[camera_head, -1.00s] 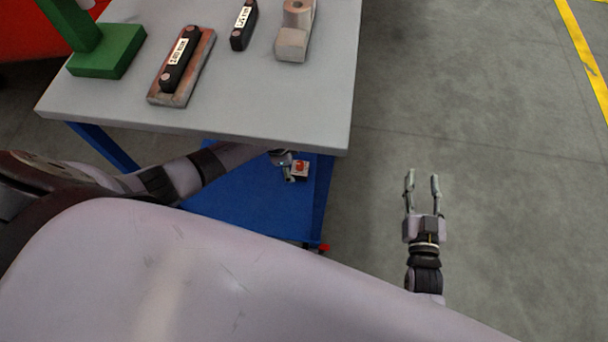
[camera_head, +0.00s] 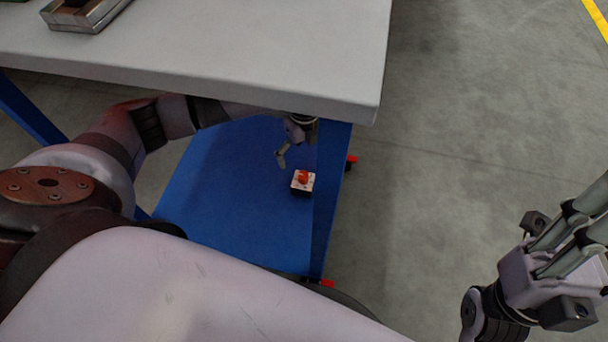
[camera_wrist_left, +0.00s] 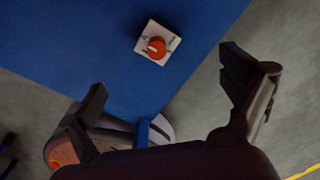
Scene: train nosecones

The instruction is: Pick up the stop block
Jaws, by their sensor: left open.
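The stop block (camera_head: 302,181) is a small block with a white top and a red knob. It sits on the blue lower shelf, beside a table leg. It also shows at top centre in the left wrist view (camera_wrist_left: 157,44). My left gripper (camera_head: 283,156) reaches under the tabletop, which hides part of its arm. Its fingers (camera_wrist_left: 165,78) are wide apart and empty, with the block beyond them and apart from them. My right gripper (camera_head: 585,225) is at the right edge, fingers apart, nothing visible between them, tips cut off by the frame.
The grey tabletop (camera_head: 240,55) overhangs the blue shelf (camera_head: 215,190). A blue leg (camera_head: 328,200) stands just right of the block. A metal-edged part (camera_head: 80,12) lies on the table at top left. Open grey floor (camera_head: 460,110) lies to the right.

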